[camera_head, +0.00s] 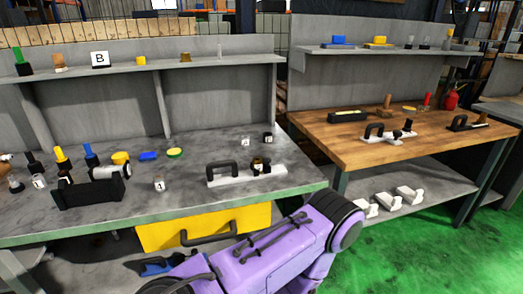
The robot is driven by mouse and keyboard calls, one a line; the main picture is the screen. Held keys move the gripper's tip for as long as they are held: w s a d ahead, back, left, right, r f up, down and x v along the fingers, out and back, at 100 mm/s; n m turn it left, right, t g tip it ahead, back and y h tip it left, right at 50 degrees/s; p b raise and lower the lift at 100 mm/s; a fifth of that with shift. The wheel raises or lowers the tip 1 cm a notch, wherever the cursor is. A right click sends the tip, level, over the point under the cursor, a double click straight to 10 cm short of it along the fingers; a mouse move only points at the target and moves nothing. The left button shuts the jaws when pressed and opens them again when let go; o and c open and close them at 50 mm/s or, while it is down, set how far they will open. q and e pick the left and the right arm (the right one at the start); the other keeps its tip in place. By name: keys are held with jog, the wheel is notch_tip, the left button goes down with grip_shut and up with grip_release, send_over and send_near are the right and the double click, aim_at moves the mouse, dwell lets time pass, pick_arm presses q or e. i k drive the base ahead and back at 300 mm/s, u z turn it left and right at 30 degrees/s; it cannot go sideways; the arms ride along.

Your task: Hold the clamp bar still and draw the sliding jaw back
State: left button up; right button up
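A pale bar (232,182) with a black arched handle (222,169) lies near the right front of the grey bench, likely the clamp bar. A dark upright piece (259,165) stands towards its right end; it may be the sliding jaw. A similar pale bar (385,140) with a black handle (374,129) and dark upright piece (406,126) lies on the wooden bench. I cannot tell for certain which is the task's clamp. No gripper fingers show, and nothing is seen touching either bar.
My purple arm link crosses the bottom middle, before a yellow drawer (160,237). A black holder (89,193) and several bottles crowd the grey bench's left (115,222). The wooden bench (345,151) stands to the right, beyond a gap. Green floor (420,250) is clear at lower right.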

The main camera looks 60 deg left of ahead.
aim_at(266, 168)
jog(key=u, duration=0.55)
jog(key=i, duration=0.75)
jog(key=u, duration=0.8)
